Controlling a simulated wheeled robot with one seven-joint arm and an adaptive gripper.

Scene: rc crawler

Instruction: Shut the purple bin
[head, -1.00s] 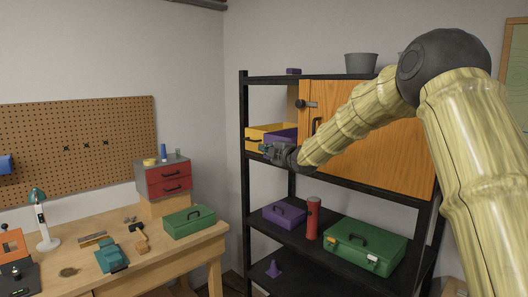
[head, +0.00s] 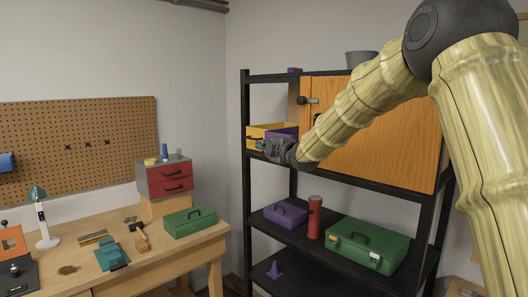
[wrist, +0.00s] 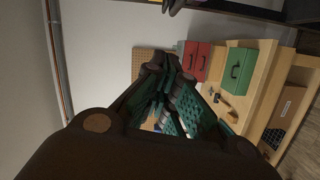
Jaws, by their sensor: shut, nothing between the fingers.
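The purple bin (head: 287,132) sits on the upper shelf in the head view, right beside a yellow bin (head: 262,130). My gripper and wrist cover much of its front, so I cannot tell how far it sticks out. My gripper (head: 263,146) is shut and empty in front of the two bins. I cannot tell whether it touches the purple bin. In the wrist view the closed fingers (wrist: 163,75) fill the middle, and the purple bin cannot be made out.
A wooden cabinet door (head: 375,140) stands right of the bins, behind my forearm. Lower down are a purple toolbox (head: 285,217), a red cylinder (head: 314,222) and a green toolbox (head: 367,247). A workbench (head: 150,262) stands at left, with open space before the shelves.

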